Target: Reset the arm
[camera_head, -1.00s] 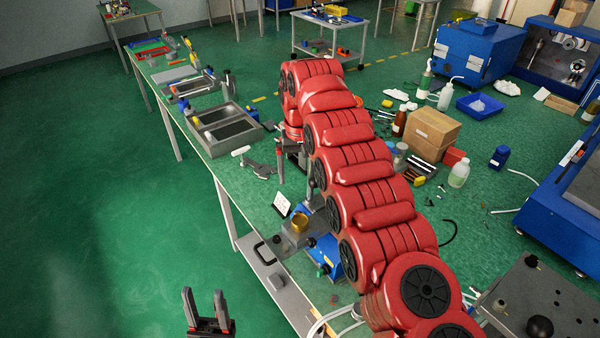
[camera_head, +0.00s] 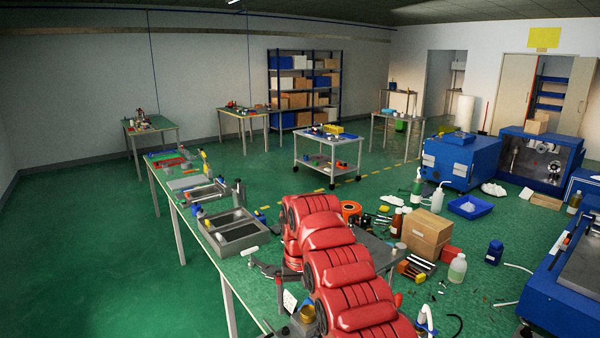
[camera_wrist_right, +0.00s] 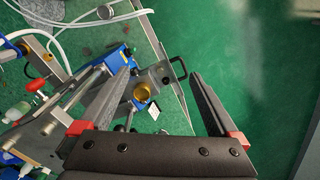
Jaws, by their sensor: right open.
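My right arm shows as thick red segments reaching from the bottom of the head view over the bench. My right gripper (camera_head: 294,291) hangs at its far end, partly hidden by the red segments. In the right wrist view its dark fingers (camera_wrist_right: 160,85) are wide apart with nothing between their tips. The cup (camera_head: 306,314) and card (camera_head: 290,299) also show low in the head view. My left gripper is not in view.
A long bench holds a grey divided tray (camera_head: 240,230) and a plier-like tool (camera_head: 268,269). Cardboard boxes (camera_head: 426,234), bottles and small tools lie to the right. Blue machines (camera_head: 461,160) stand farther right. Open green floor lies left of the bench.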

